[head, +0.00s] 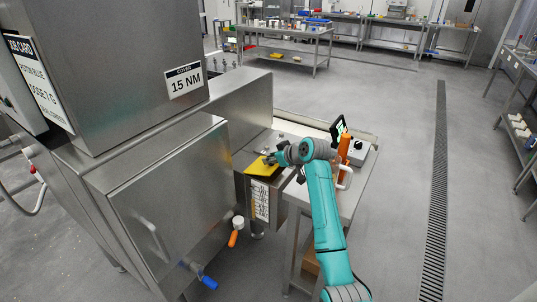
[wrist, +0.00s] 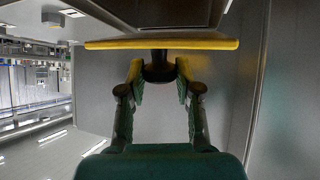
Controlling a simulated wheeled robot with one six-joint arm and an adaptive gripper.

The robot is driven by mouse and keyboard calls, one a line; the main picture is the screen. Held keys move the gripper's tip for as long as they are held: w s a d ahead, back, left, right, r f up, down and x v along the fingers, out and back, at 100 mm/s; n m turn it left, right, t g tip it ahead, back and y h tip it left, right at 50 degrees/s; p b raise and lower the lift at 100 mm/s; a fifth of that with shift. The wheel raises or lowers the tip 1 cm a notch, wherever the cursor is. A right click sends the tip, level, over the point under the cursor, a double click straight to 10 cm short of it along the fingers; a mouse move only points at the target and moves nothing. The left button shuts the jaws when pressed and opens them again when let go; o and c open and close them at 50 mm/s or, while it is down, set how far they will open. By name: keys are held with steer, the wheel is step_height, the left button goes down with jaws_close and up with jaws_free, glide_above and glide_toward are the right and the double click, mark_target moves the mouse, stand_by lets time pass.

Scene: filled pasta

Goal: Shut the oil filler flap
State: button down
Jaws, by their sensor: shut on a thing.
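The yellow oil filler flap (head: 262,167) sits at the top of a steel box (head: 270,191) beside the big steel machine in the head view. I cannot tell its exact angle there. In the wrist view the flap (wrist: 110,44) shows edge-on as a thin yellow strip across the top. A dark knob (wrist: 158,54) stands out from its underside in that picture. My gripper (wrist: 159,72) has its two fingers closed around this knob. In the head view my gripper (head: 271,160) is at the flap's upper right edge, small and partly hidden by my wrist.
The steel machine (head: 170,180) with a door stands close on the left. A blue-handled valve (head: 209,282) and an orange-handled one (head: 233,239) stick out low. An orange cylinder (head: 344,148) and a small screen (head: 338,128) stand right of my wrist. The floor (head: 400,150) at right is free.

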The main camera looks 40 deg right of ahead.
steer(key=shift+s+d+f+t, duration=0.1)
steer(key=shift+s+f+t, duration=0.1)
steer(key=shift+f+t, duration=0.15)
stand_by(0.3)
steer(key=c, duration=0.8)
jaws_free()
steer(key=v, duration=1.2)
steer(key=shift+s+d+f, duration=0.1)
steer(key=shift+d, duration=0.05)
